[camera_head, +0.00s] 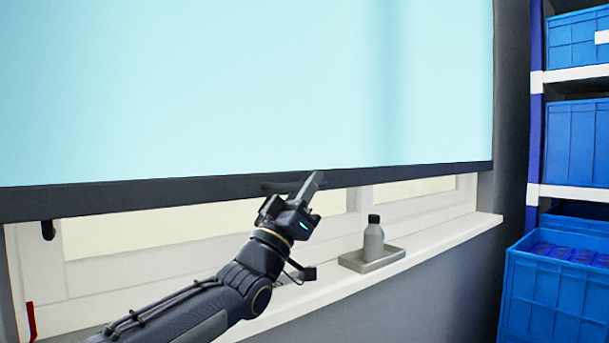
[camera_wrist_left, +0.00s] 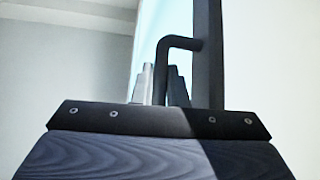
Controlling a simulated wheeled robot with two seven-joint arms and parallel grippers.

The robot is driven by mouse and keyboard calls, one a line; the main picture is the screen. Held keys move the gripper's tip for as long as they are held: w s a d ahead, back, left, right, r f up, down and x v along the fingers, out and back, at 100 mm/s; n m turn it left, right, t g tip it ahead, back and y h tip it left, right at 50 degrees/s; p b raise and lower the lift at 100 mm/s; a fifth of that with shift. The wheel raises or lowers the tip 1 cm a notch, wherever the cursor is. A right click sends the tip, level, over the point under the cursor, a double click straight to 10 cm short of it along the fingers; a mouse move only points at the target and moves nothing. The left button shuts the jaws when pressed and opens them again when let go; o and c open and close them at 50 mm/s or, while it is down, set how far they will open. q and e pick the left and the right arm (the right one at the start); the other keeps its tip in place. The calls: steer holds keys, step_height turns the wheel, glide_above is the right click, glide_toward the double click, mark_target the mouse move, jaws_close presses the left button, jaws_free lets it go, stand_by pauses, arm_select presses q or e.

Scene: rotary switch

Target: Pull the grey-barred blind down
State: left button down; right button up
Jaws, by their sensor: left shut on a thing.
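The light-blue blind (camera_head: 250,90) hangs over most of the window in the head view. Its dark grey bottom bar (camera_head: 130,194) runs across the picture, above the sill. A dark handle (camera_head: 280,186) sits on the bar near its middle; in the left wrist view the bent handle (camera_wrist_left: 180,44) stands out from the dark bar (camera_wrist_left: 208,60). My left gripper (camera_head: 312,186) is at the handle and shut on it. Its fingers (camera_wrist_left: 161,88) show in the left wrist view, at the handle's free end. Part of the handle is hidden behind the fingers. My right gripper is not in view.
A grey bottle (camera_head: 373,241) stands on a small grey tray (camera_head: 385,261) on the white sill (camera_head: 440,238), right of my left arm. A shelf with blue crates (camera_head: 575,140) stands at the far right. A strip of window (camera_head: 200,228) shows below the bar.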

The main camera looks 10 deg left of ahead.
arm_select(q)
steer(key=shift+f, duration=0.85)
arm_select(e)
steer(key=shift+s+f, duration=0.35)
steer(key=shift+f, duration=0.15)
arm_select(q)
steer(key=c, duration=1.5)
jaws_free()
steer(key=shift+r, duration=0.1)
steer(key=shift+o, duration=0.2)
steer(key=shift+s, duration=0.1)
steer(key=s+a+f+p, duration=0.2)
steer(key=s+a, duration=0.4)
steer(key=s, duration=0.6)
steer(key=shift+s+a, duration=0.2)
steer(key=shift+s, duration=0.05)
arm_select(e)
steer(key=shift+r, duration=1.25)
arm_select(q)
steer(key=shift+f, duration=0.1)
